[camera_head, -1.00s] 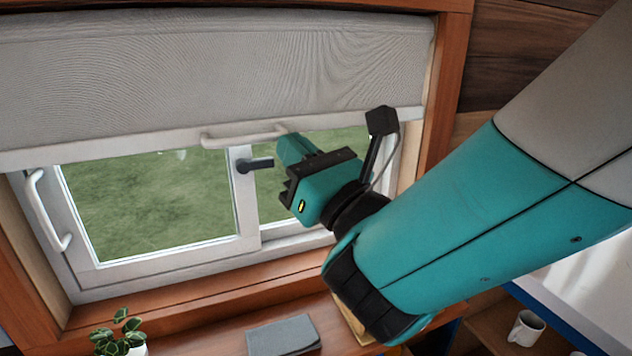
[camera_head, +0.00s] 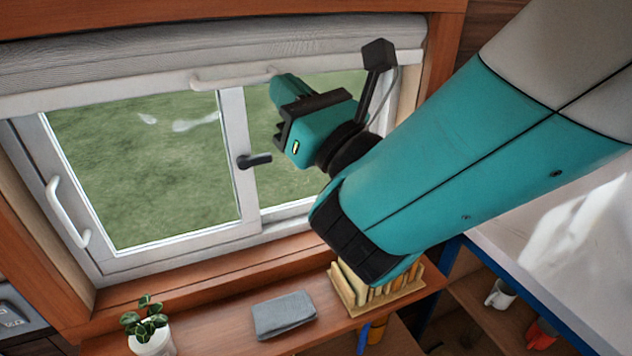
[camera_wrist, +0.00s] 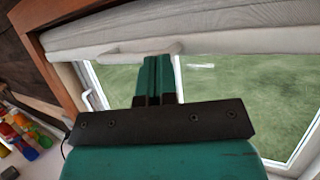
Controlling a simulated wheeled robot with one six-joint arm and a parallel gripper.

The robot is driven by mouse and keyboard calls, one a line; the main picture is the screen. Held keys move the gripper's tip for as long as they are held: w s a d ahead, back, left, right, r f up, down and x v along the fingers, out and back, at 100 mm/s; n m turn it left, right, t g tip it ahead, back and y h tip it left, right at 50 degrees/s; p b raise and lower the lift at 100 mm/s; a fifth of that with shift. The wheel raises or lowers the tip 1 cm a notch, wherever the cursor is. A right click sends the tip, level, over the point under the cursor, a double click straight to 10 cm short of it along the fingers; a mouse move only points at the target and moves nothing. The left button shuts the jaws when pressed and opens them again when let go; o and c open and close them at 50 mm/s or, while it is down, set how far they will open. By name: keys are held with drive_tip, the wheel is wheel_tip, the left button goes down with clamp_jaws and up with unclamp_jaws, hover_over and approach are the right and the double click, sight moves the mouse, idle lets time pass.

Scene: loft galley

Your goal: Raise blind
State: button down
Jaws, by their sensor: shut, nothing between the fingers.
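The grey fabric blind (camera_head: 150,62) covers only the top strip of the window, with a pale bottom bar. A white handle (camera_head: 222,80) sits on that bar. My gripper (camera_head: 279,84) is shut at the right end of the handle, its tip against or just under the handle; exact contact I cannot tell. In the wrist view my gripper (camera_wrist: 157,62) points up to the handle (camera_wrist: 112,48), below the blind (camera_wrist: 220,28). The fingers hold nothing.
The window has a black latch (camera_head: 254,160) and a white side handle (camera_head: 66,212). On the wooden sill shelf are a potted plant (camera_head: 146,322), a folded grey cloth (camera_head: 284,315) and a wooden rack (camera_head: 388,292). A white mug (camera_head: 500,294) stands at lower right.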

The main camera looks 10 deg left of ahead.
drive_tip(key=shift+f, duration=0.1)
drive_tip(key=w+a+f+b+v, duration=0.1)
drive_tip(key=f+b+v, duration=0.2)
drive_tip(key=b+v, duration=1.05)
drive_tip(key=w+d+f+m+t+h, duration=0.4)
drive_tip(key=w+d+m+h, duration=0.6)
drive_tip(key=m, duration=0.7)
drive_tip(key=s+d+f+m+g+h, duration=0.2)
drive_tip(key=d+f+m+g+h, duration=0.4)
drive_tip(key=m, duration=0.5)
drive_tip(key=s+f+m+g+y, duration=0.1)
drive_tip(key=s+f+m+g, duration=0.2)
drive_tip(key=s, duration=0.6)
drive_tip(key=s+f+m+g+y, duration=0.1)
drive_tip(key=s+f+m+g, duration=0.2)
drive_tip(key=s+m+g, duration=0.5)
drive_tip(key=shift+s+f+m+g, duration=0.25)
drive_tip(key=shift+s+m+g, duration=0.05)
drive_tip(key=shift+s, duration=0.9)
